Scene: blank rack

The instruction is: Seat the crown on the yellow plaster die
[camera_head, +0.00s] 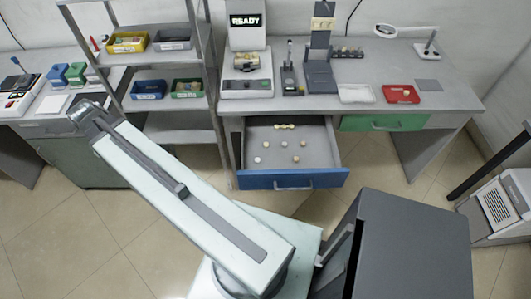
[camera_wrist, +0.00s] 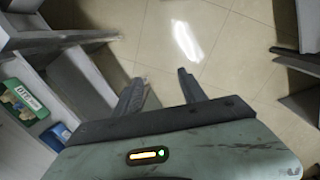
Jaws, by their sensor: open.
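My gripper (camera_wrist: 160,88) is open and empty in the wrist view, with its two dark fingers apart over the tiled floor. In the head view my arm reaches up and left, away from the bench. An open drawer (camera_head: 264,180) with a blue front holds several small pale and tan round pieces (camera_head: 295,158). A red tray (camera_head: 389,99) on the bench holds a small yellowish piece (camera_head: 406,93). I cannot tell which small pieces are the crown and the yellow plaster die.
A grey shelf rack (camera_head: 190,103) carries yellow, grey, blue and green bins left of the bench (camera_head: 450,98). A machine with a READY screen (camera_head: 247,20) stands on the bench. A white tray (camera_head: 356,94) lies beside the red one. A green drawer (camera_head: 384,123) looks shut. Floor shows before the rack.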

